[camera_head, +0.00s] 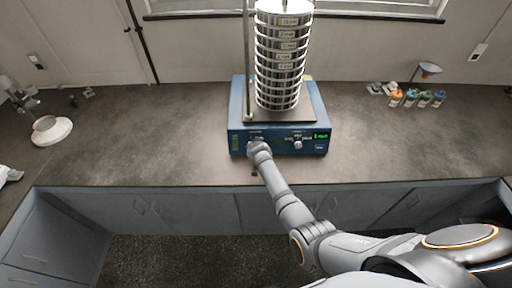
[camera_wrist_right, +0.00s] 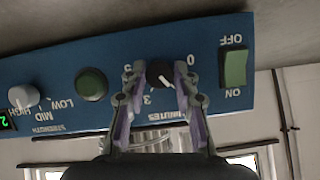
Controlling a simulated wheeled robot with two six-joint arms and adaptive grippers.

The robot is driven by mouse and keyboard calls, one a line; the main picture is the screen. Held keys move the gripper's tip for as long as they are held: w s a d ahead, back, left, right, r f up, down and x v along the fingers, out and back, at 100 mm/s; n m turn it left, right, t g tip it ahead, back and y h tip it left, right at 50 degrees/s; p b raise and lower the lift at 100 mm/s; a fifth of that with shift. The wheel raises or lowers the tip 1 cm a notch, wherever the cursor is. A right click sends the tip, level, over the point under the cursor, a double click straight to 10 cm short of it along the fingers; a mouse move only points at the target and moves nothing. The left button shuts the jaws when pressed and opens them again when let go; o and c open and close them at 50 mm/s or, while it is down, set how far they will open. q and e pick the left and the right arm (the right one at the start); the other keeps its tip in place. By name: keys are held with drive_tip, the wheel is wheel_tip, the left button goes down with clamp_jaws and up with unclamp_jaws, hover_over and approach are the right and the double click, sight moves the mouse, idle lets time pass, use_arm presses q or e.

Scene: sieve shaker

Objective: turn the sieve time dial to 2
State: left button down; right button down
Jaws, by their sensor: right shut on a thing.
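The sieve shaker (camera_head: 240,110) is a blue box with a stack of steel sieves, standing on the counter. In the right wrist view its blue panel (camera_wrist_right: 60,60) appears upside down. The time dial (camera_wrist_right: 159,74) is a black knob with a white pointer mark, above the word MINUTES. Numbers 0, 3 and 5 show around it; 2 cannot be made out, and the fingers hide part of the scale. My right gripper (camera_wrist_right: 160,68) is shut on the dial, one finger on each side. In the head view my right wrist covers the dial. My left gripper is out of view.
The panel also has a green ON/OFF switch (camera_wrist_right: 235,68), a round green button (camera_wrist_right: 92,84) and a white strength knob (camera_wrist_right: 22,96). Small colored bottles (camera_head: 411,97) stand at the right. A white-based device (camera_head: 52,131) is at the left. The counter between is clear.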

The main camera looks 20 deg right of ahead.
drive_tip(key=c, duration=1)
unclamp_jaws()
drive_tip(key=shift+r, duration=0.35)
wheel_tip(320, 180, up, 9)
drive_tip(key=shift+r, duration=0.1)
